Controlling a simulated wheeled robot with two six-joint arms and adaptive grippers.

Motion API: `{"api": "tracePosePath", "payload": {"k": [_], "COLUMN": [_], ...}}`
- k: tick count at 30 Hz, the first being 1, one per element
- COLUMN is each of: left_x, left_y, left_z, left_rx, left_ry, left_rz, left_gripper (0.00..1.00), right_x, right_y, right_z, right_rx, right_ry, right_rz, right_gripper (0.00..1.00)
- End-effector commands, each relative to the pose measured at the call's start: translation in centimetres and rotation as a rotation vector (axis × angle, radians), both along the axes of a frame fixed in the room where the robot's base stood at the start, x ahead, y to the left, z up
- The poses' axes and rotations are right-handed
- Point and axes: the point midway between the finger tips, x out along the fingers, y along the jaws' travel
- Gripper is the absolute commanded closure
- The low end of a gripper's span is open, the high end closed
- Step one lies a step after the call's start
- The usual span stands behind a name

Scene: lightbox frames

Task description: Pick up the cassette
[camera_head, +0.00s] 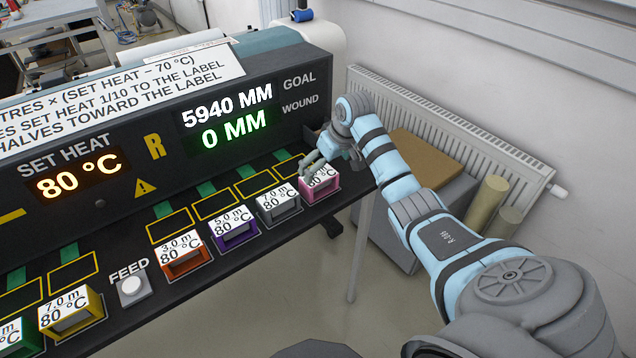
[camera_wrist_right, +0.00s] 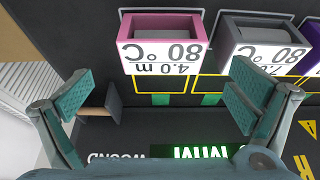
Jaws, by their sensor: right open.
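Several coloured cassettes with white labels stand in a row on the dark shelf. The pink cassette (camera_head: 320,183), labelled 4.0 m 80 °C, is at the right end and also shows in the right wrist view (camera_wrist_right: 163,43). Left of it are a grey cassette (camera_head: 279,207), a purple one (camera_head: 234,236), an orange one (camera_head: 184,261), a yellow one (camera_head: 71,312) and a partly cut-off green one (camera_head: 10,336). My right gripper (camera_head: 318,160) is open and empty at the pink cassette. In the wrist view its fingertips (camera_wrist_right: 160,90) are spread wide, with the cassette beyond them. My left gripper is not visible.
The machine panel (camera_head: 160,110) rises behind the shelf, showing set heat 80 °C, goal 5940 MM and wound 0 MM. A FEED button (camera_head: 132,290) sits between the orange and yellow cassettes. A radiator (camera_head: 450,130) and boxes (camera_head: 425,160) stand right of the shelf.

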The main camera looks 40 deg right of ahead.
Motion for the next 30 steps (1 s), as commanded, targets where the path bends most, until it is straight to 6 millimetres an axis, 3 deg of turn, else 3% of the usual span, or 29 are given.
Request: {"api": "tracePosePath", "payload": {"k": [11, 18, 27, 30], "left_x": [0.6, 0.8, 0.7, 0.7], "left_y": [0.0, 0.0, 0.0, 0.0], "left_z": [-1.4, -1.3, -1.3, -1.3], "left_rx": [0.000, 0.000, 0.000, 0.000], "left_ry": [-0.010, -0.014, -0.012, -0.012], "left_rz": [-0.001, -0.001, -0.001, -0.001], "left_gripper": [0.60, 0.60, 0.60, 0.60], "right_x": [2.4, 2.6, 2.6, 2.6], "right_y": [0.2, 0.1, 0.1, 0.1], "right_z": [-5.9, -6.1, -6.1, -6.1], "right_rx": [0.001, -0.002, -0.001, -0.001], "right_ry": [0.000, -0.001, -0.001, -0.001], "right_rz": [0.002, 0.001, 0.001, 0.001], "right_gripper": [0.00, 0.00, 0.48, 0.49]}}
